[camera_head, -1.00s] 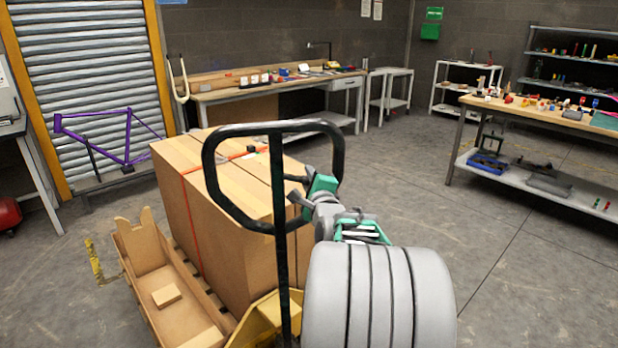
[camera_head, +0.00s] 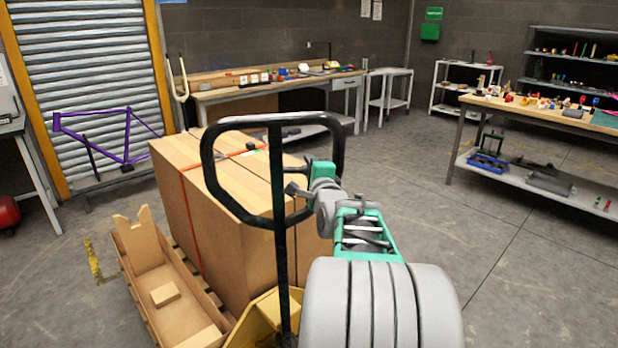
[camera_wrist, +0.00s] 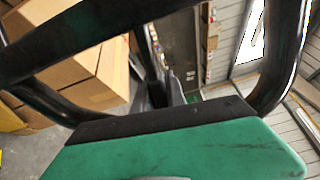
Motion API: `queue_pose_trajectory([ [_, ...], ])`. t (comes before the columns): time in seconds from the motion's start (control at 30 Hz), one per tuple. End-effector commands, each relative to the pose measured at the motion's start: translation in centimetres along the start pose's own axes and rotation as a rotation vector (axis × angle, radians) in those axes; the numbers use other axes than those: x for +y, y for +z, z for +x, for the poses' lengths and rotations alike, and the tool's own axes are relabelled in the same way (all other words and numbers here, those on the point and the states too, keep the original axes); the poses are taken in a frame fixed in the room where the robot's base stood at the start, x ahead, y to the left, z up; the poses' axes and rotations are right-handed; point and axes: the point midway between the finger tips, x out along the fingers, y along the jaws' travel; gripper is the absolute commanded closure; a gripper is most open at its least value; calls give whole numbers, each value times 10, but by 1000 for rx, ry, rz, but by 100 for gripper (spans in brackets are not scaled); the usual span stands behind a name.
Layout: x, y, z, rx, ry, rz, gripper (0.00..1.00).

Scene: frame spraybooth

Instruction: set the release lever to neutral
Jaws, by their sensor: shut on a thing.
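The black loop handle (camera_head: 209,165) of the yellow pallet truck (camera_head: 258,322) stands upright in the middle of the head view. My gripper (camera_head: 294,190) is inside the right half of the loop, beside the central post. Its dark fingers are closed at the release lever, which is mostly hidden by them and too small to make out. In the wrist view the handle loop (camera_wrist: 75,40) crosses close in front, and my gripper's dark fingers (camera_wrist: 160,92) show beyond my green gripper body.
Strapped cardboard boxes (camera_head: 228,190) stand on the pallet behind the handle. An open box (camera_head: 138,250) lies at left, near a purple bicycle frame (camera_head: 128,148). Workbenches (camera_head: 215,97) line the back and a loaded table (camera_head: 455,135) stands right. The floor (camera_head: 410,195) between is clear.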

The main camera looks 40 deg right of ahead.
Motion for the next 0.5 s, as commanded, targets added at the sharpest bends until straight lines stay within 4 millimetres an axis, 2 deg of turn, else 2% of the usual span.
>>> queue_pose_trajectory([
  [0.1,-4,0,0,-1,-3,-100,100],
  [0.37,-8,1,0,-1,0,-113,100],
  [0.4,-8,1,0,-1,0,-113,82],
  [0.5,-8,1,0,-1,0,-113,74],
])
